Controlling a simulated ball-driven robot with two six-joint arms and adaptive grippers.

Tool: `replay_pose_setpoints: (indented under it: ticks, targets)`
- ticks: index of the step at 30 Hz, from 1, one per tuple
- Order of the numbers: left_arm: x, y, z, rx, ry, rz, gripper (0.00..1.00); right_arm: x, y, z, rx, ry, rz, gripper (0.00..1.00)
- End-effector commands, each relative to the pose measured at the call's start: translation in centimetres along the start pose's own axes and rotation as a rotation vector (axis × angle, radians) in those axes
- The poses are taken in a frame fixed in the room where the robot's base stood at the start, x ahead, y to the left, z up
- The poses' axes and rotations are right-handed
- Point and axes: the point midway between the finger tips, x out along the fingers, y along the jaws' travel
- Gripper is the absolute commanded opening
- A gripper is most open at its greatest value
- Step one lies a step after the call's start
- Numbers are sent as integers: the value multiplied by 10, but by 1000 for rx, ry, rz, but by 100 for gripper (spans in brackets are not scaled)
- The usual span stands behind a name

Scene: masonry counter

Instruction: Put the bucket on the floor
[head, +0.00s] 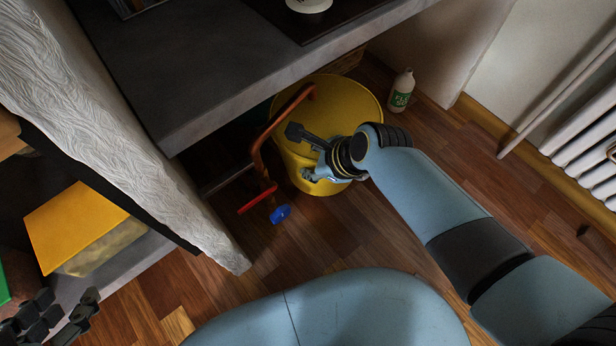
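A large round yellow bucket (353,101) is low down beside the counter, over the wood floor. I cannot tell whether its base touches the floor. My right gripper (298,152) is in front of the bucket and overlaps its near side in the head view. Its fingers are dark and partly hidden by its own wrist, so whether they hold anything is unclear. A bent orange-brown bar (262,145) with a red end and a blue knob is just left of this gripper. My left gripper (67,297) is at the lower left, its black fingers apart and empty, far from the bucket.
The dark grey counter (190,90) overhangs behind and left of the bucket. A rough white wall edge (110,130) is at left, by a shelf with a yellow block (75,225). A white-green bottle (401,90) and a radiator (590,140) are right. Floor (410,135) between is clear.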

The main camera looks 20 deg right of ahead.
Motion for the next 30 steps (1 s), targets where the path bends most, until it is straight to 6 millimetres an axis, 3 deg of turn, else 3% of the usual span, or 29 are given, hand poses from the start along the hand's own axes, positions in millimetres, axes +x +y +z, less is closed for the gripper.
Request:
replay_pose_setpoints:
  ticks: [1, 3, 17, 21, 30]
  targets:
    - [3, 1, 11, 1, 25, 0, 40, 8, 3, -6, 1, 3, 3, 0]
    - [5, 2, 14, 4, 78, -1, 40, 13, 4, -10, 1, 3, 2, 0]
    - [-1, 8, 18, 17, 301, 2, 40, 33, 9, -22, 1, 3, 3, 0]
    - [0, 6, -31, 31, 454, 0, 40, 37, 9, -24, 0, 1, 1, 0]
    - [-15, 7, -110, 59, 745, -1, 40, 48, 12, -30, 0, 1, -1, 0]
